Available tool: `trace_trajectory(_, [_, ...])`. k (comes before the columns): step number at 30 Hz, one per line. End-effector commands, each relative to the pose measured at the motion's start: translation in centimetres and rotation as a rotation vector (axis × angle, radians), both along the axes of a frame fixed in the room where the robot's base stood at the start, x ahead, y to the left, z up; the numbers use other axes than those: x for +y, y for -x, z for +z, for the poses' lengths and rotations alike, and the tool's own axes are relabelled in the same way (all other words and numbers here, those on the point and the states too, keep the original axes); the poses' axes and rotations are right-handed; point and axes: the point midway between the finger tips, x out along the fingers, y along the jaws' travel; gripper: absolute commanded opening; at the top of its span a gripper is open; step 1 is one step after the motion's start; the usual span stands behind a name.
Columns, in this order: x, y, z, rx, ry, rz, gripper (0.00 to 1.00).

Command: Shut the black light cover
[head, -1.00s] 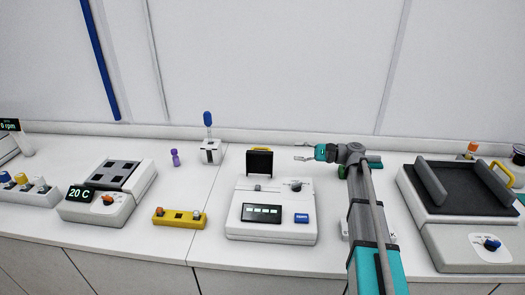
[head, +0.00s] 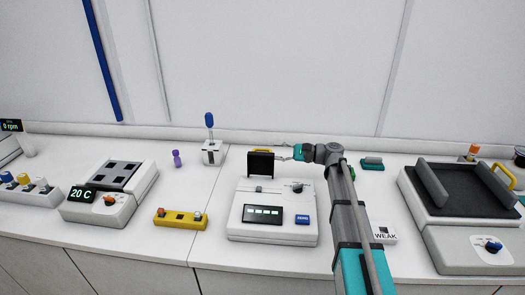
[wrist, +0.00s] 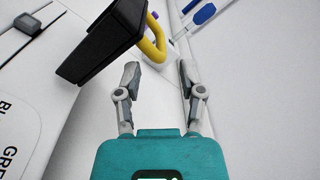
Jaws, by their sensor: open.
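The black light cover (head: 261,164) stands raised at the back of a white instrument (head: 272,222) with a dark display and a blue button. A yellow handle (head: 261,150) runs along its top edge. My gripper (head: 285,157) is at the right side of the cover, pointing left.
A yellow block with knobs (head: 180,218) and a heater reading 20 C (head: 110,190) are at left. A white box with a blue-topped stick (head: 212,152) stands behind. A large dark-topped device (head: 466,210) is at right. Bench between is mostly clear.

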Motion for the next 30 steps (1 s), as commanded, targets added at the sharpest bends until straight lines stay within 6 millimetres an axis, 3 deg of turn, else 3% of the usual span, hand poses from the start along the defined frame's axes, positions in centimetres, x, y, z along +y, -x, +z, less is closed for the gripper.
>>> trace_trajectory(6, [3.2, -0.2, 0.0, 0.0, 0.0, 0.0, 0.51])
trace_trajectory(12, [5.1, -0.3, 0.0, 0.0, 0.0, -0.001, 0.51])
trace_trajectory(26, [5.7, -0.4, 0.0, 0.0, 0.0, -0.003, 0.51])
trace_trajectory(30, [5.7, -0.4, 0.0, 0.0, 0.0, -0.003, 0.27])
